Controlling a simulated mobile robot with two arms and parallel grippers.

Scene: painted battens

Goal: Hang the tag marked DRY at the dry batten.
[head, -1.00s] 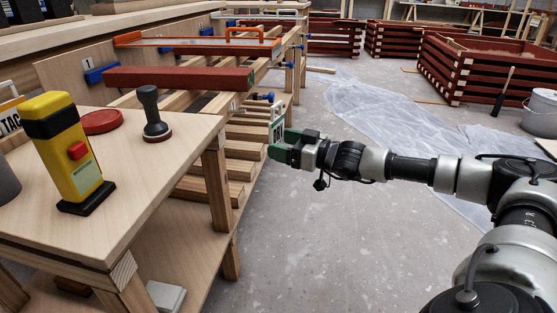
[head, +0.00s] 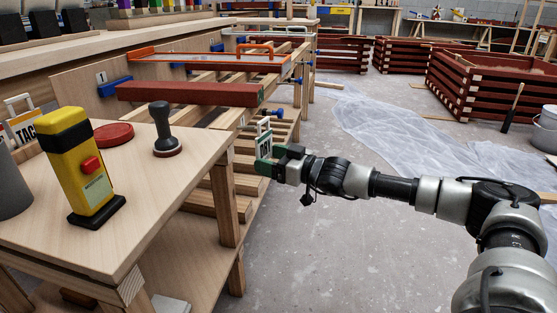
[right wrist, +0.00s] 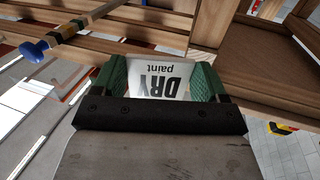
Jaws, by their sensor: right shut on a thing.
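My right gripper (head: 268,158) is shut on a white tag with a loop handle (head: 264,127). In the right wrist view the tag (right wrist: 158,78) sits between the green fingers (right wrist: 155,85) and reads "DRY paint", upside down. A dark red batten (head: 190,93) lies across the wooden rack. The tag is held in the air near the batten's right end, slightly below it in the picture and apart from it. I cannot tell from the batten whether it is the dry one. A blue peg (head: 273,113) shows near that end, and a blue knob (right wrist: 35,51) in the right wrist view. My left gripper is not in view.
An orange-edged tray (head: 208,57) lies behind the batten. A small table (head: 160,215) at the left holds a yellow device (head: 80,165), a stamp (head: 165,130), a red disc (head: 114,134) and a tag reading "TAC…" (head: 25,127). Open floor lies right of the rack.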

